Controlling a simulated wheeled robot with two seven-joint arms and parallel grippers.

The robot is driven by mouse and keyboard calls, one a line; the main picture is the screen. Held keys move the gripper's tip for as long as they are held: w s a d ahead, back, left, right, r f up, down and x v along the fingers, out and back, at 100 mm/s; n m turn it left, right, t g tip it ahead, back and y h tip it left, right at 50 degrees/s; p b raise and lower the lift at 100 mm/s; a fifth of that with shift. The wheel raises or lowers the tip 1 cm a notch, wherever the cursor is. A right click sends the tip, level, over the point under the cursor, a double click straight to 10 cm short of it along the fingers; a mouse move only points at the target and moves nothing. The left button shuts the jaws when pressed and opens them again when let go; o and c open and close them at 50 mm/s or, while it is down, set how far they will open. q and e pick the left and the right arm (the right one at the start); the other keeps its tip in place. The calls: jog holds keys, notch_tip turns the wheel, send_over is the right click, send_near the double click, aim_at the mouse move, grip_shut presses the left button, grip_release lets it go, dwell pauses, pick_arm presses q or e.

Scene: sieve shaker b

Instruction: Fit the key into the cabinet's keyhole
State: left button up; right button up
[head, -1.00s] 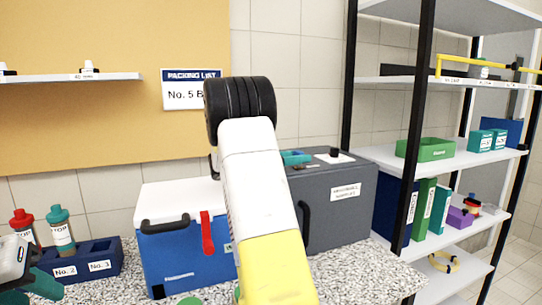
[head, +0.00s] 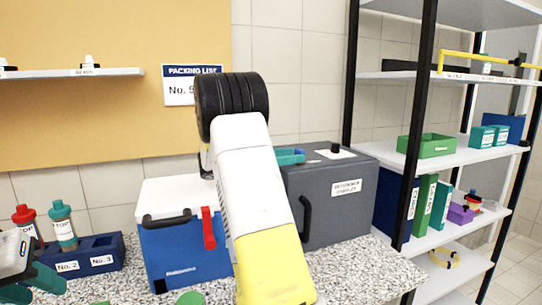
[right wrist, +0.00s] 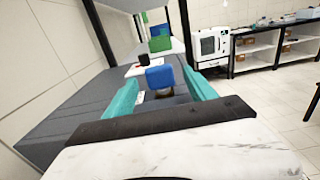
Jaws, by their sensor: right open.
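The dark grey cabinet (head: 335,205) stands on the speckled counter in the head view, with a handle and white label on its front. In the right wrist view its grey top (right wrist: 75,105) lies under my right gripper (right wrist: 162,95). The gripper's teal fingers are apart, on either side of a blue block-like piece (right wrist: 160,76), perhaps the key's head. I cannot tell whether they touch it. In the head view my right arm hides most of that gripper. The keyhole is not distinguishable. My left gripper (head: 35,283) is at the lower left edge, partly cut off.
A black knob (head: 335,147) stands on a white card on the cabinet top. A blue cool box (head: 185,250) with white lid is left of the cabinet. A dark blue rack (head: 92,252) with bottles is farther left. A shelf unit (head: 460,150) stands at right.

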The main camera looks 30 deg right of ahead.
jog(key=a, duration=0.4)
jog(key=shift+w+a, duration=0.2)
dwell(0.3)
